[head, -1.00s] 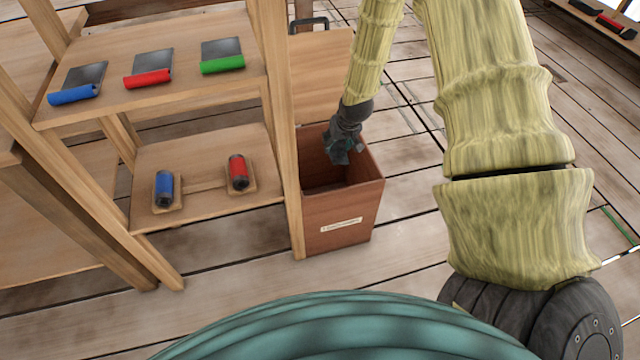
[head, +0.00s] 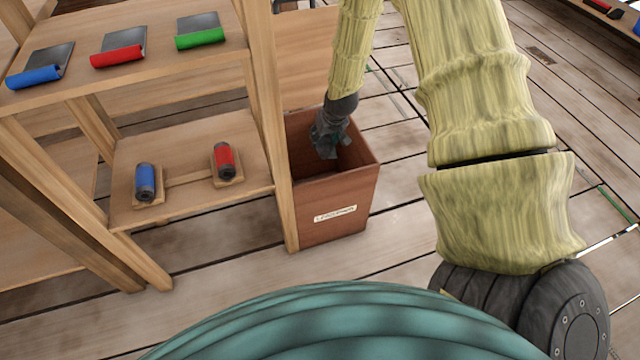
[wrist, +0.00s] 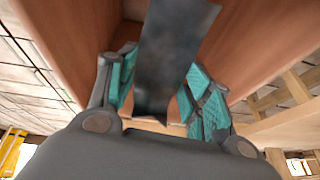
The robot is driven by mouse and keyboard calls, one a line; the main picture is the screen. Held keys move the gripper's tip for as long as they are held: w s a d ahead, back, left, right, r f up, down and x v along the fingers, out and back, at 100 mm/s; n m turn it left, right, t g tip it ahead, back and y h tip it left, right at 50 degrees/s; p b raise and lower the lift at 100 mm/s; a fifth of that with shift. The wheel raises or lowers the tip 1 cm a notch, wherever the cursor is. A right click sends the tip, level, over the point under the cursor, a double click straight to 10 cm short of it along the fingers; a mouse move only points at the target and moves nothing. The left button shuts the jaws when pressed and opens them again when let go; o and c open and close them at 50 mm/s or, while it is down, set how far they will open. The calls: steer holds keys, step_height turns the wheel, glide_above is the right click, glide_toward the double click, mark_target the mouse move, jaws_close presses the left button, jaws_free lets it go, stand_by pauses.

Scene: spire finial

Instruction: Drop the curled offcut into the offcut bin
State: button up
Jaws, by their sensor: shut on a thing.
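The offcut bin (head: 340,203) is a brown open-topped wooden box with a white label, standing on the floor beside the shelf. My gripper (head: 327,147) points down into its mouth. In the wrist view my gripper (wrist: 166,92) is shut on the curled offcut (wrist: 172,55), a dark grey metal-like strip between the teal finger pads. Brown bin walls show on both sides of the strip. In the head view I cannot make out the offcut apart from the dark gripper. The bin's floor is mostly hidden.
A wooden shelf (head: 190,190) stands just left of the bin, its post close to the bin's side. It holds blue, red and green-handled scrapers (head: 118,50) above, and blue and red cylinders (head: 224,160) below. The plank floor right of the bin is clear.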

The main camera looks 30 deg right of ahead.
steer(key=shift+f, duration=0.1)
steer(key=o, duration=1.2)
steer(key=shift+o, duration=0.2)
steer(key=v, duration=1.2)
